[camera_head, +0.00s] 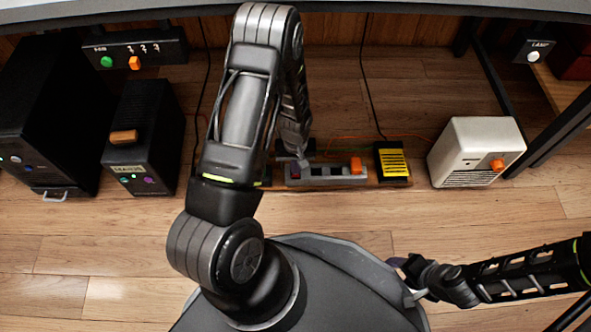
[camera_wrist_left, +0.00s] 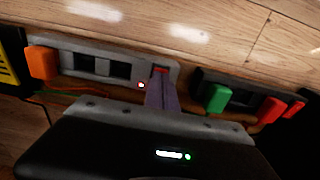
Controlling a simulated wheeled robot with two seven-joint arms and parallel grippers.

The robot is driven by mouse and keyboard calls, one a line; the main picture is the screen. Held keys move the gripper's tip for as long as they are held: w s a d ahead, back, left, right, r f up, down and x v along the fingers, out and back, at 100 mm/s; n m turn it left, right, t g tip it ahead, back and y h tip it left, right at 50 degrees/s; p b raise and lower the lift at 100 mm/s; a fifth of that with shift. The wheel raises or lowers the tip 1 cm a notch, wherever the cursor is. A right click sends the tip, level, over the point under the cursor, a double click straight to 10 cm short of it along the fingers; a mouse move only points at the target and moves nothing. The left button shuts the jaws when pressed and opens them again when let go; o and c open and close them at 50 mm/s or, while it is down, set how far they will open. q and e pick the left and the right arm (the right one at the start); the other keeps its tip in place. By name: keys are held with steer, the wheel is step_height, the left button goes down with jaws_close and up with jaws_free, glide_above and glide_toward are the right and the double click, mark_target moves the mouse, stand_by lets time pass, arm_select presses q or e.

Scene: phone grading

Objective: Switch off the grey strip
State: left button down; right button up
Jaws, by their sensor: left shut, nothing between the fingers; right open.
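The grey strip (camera_head: 325,180) lies on a wooden board on the floor, with an orange plug (camera_head: 356,165) at its right end and a dark red switch (camera_head: 294,171) at its left end. In the left wrist view the grey strip (camera_wrist_left: 88,72) shows empty sockets, the red switch (camera_wrist_left: 160,70) and a small glowing red light (camera_wrist_left: 141,85). My left gripper (camera_head: 303,163) is shut and empty. Its fingertips (camera_wrist_left: 160,82) are at the switch and partly cover it; I cannot tell whether they touch. My right gripper (camera_head: 404,281) is open and empty, low at the right.
A black strip (camera_wrist_left: 240,95) with green and red plugs sits beside the grey one, mostly hidden behind my arm in the head view. A yellow-labelled black box (camera_head: 392,161) is right of the grey strip. A white heater-like box (camera_head: 475,145) stands farther right. Cables run behind.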

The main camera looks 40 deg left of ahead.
arm_select(q)
steer(key=shift+f, duration=0.15)
steer(key=shift+f+b, duration=0.8)
steer(key=shift+f, duration=0.1)
steer(key=shift+r+p, duration=2.95)
steer(key=shift+r, duration=0.7)
